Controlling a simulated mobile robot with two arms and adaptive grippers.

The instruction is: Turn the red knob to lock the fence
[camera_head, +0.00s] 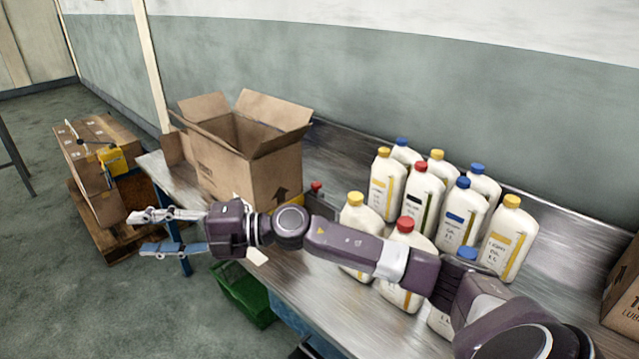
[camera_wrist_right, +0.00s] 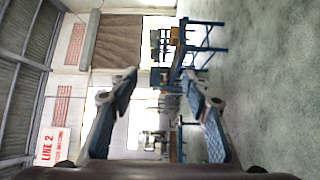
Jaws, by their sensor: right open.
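A small red knob-like part (camera_head: 316,186) shows on the metal table, just right of the open cardboard box and behind my right arm. Its lower part is hidden, and I cannot tell its turn position. No fence can be made out clearly. My right gripper (camera_head: 143,233) is open and empty, stretched out to the left past the table's left end, well away from the red part. In the right wrist view its two fingers (camera_wrist_right: 159,85) are spread with nothing between them. My left gripper is not in view.
An open cardboard box (camera_head: 247,165) stands on the table (camera_head: 335,150). Several white oil bottles (camera_head: 420,195) stand right of it, partly behind my arm. A green crate (camera_head: 243,292) is below the table. Cartons on a pallet (camera_head: 122,246) lie at left. Floor between is clear.

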